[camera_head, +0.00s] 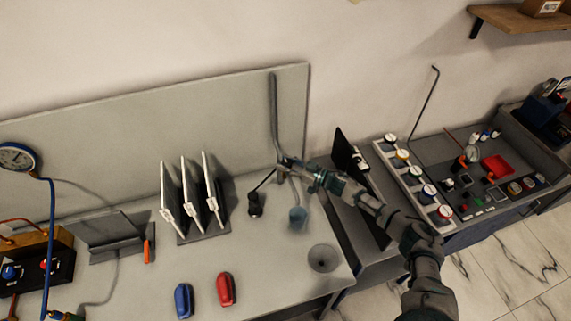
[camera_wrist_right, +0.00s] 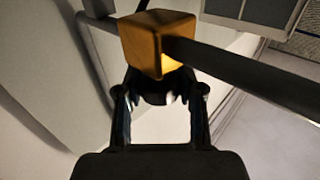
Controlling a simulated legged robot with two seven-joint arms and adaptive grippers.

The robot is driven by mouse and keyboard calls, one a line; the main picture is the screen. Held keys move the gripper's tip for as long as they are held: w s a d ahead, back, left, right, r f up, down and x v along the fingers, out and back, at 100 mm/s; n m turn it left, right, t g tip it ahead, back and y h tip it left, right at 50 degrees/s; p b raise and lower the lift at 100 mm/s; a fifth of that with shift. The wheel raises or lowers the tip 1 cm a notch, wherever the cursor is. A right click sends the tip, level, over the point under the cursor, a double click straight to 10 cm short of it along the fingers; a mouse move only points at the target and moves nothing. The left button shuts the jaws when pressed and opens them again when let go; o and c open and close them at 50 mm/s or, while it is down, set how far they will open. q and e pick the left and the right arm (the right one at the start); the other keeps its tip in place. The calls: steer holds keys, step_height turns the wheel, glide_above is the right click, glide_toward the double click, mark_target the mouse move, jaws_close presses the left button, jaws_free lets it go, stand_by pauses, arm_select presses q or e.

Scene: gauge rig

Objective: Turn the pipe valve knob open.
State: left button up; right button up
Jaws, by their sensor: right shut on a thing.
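My right gripper (camera_head: 287,163) reaches in from the right, at the foot of a tall dark pipe (camera_head: 273,105) by the grey back panel. In the right wrist view my right gripper (camera_wrist_right: 161,95) has its fingertips closed around a dark rounded piece, which I take to be the valve knob (camera_wrist_right: 158,97). A yellow-orange block (camera_wrist_right: 150,45) sits just beyond the fingertips, with a dark bar (camera_wrist_right: 250,75) running from it to the right. The fingers hide much of the knob, so its turn angle cannot be told. My left gripper is not in view.
White plates (camera_head: 190,200) stand in a rack to the left. A funnel-like hole (camera_head: 323,258) and a dark upright panel (camera_head: 346,150) lie to the right.

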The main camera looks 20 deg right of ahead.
steer(key=o, duration=1.2)
steer(key=shift+d, duration=0.15)
steer(key=shift+c, duration=0.2)
steer(key=shift+d, duration=0.1)
steer(key=v, duration=1.2)
steer(key=shift+f, duration=0.1)
